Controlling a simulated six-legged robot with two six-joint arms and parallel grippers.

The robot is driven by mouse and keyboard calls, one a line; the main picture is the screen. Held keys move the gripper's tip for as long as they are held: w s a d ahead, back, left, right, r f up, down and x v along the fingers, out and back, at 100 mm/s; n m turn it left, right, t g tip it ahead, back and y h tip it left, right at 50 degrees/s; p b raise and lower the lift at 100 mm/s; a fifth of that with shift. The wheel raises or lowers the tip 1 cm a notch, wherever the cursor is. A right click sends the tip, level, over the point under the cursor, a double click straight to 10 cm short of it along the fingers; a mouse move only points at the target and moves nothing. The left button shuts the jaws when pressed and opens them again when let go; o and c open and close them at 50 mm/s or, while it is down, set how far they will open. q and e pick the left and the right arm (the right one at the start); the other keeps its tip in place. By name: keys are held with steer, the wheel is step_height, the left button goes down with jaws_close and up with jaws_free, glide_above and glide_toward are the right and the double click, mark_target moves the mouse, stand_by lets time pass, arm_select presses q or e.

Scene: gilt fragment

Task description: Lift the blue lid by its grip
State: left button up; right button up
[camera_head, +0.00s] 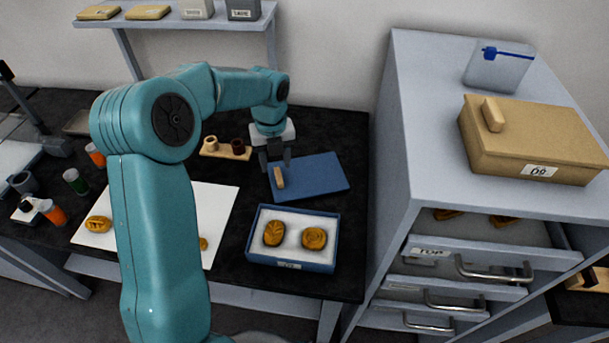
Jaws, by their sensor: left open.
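The blue lid (318,179) lies flat on the black worktop, just behind an open blue box (290,261). Its light wooden grip (279,178) stands near the lid's left side. My left gripper (276,164) points down at the grip from above, with its fingers open. The fingertips are close to the grip's top; I cannot tell whether they touch it or straddle it. The blue box holds two golden carved pieces (274,233) on white padding. My right gripper is not in view.
A white sheet (222,213) with golden fragments lies left of the box, partly hidden by my arm. A grey drawer cabinet (399,150), with a tan box (540,130) on top, rises close on the right. A shelf (190,23) hangs behind.

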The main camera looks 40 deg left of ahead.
arm_select(q)
steer(key=f, duration=0.4)
steer(key=shift+w+d+f+p, duration=0.15)
steer(key=shift+w+p, duration=0.15)
steer(key=shift+f, duration=0.4)
steer(key=shift+c, duration=0.3)
jaws_close()
steer(key=shift+r, duration=0.1)
step_height(320, 180, up, 20)
steer(key=f, duration=0.1)
step_height(320, 180, up, 7)
steer(key=p, duration=0.8)
glide_above(279, 175)
steer(key=shift+b, duration=0.3)
